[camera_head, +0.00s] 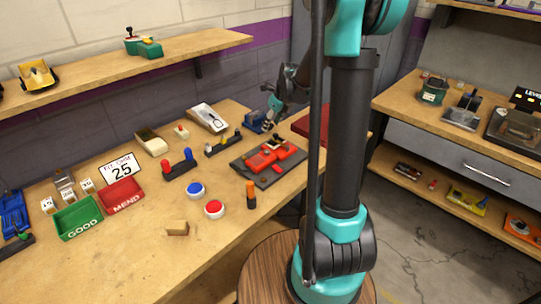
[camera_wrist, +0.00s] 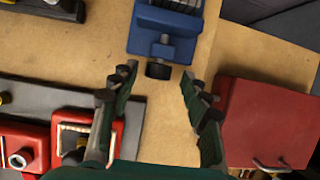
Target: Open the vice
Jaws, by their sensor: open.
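The vice is a blue block on the bench, at the top middle of the wrist view (camera_wrist: 168,22). A grey screw with a black knob (camera_wrist: 158,71) sticks out of its near side toward my gripper. In the head view the blue vice (camera_head: 255,124) stands at the far right part of the bench, partly hidden by my gripper (camera_head: 272,108). My gripper (camera_wrist: 155,95) is open and empty in the wrist view. Its two fingers lie left and right of the knob's line, with the knob just beyond the fingertips and apart from them. The jaw gap of the vice is not clear.
A red box (camera_wrist: 265,120) lies close to the right finger. A dark board with red parts (camera_wrist: 70,125) is on the left, also in the head view (camera_head: 268,160). A black rack (camera_wrist: 45,8) is at the upper left. Bare bench lies between the fingers.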

